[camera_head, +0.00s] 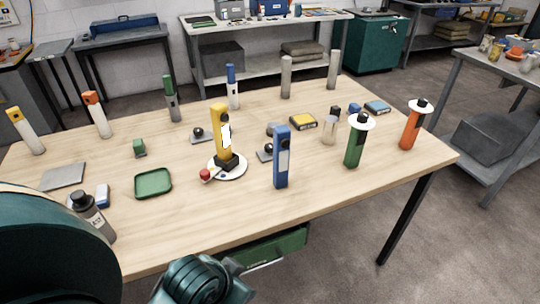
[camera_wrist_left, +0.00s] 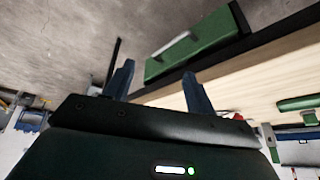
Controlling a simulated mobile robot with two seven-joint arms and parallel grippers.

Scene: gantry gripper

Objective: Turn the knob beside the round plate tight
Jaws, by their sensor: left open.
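The round plate (camera_head: 237,174) is a white disc on the table, with a yellow upright post (camera_head: 219,130) on a black block standing over it. A small red knob (camera_head: 205,174) sits at the plate's left front edge. Black ball knobs on grey flat bases stand near the plate, one (camera_head: 198,132) behind left and one (camera_head: 267,152) to the right. In the left wrist view my left gripper (camera_wrist_left: 158,69) is open and empty, with a green drawer beyond its fingers. A small red patch (camera_wrist_left: 238,117) shows beside one finger. My right gripper is out of view.
Several upright posts stand around the table, including a blue one (camera_head: 282,158) right of the plate. The green drawer (camera_head: 268,249) hangs below the front edge. The front right tabletop is clear.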

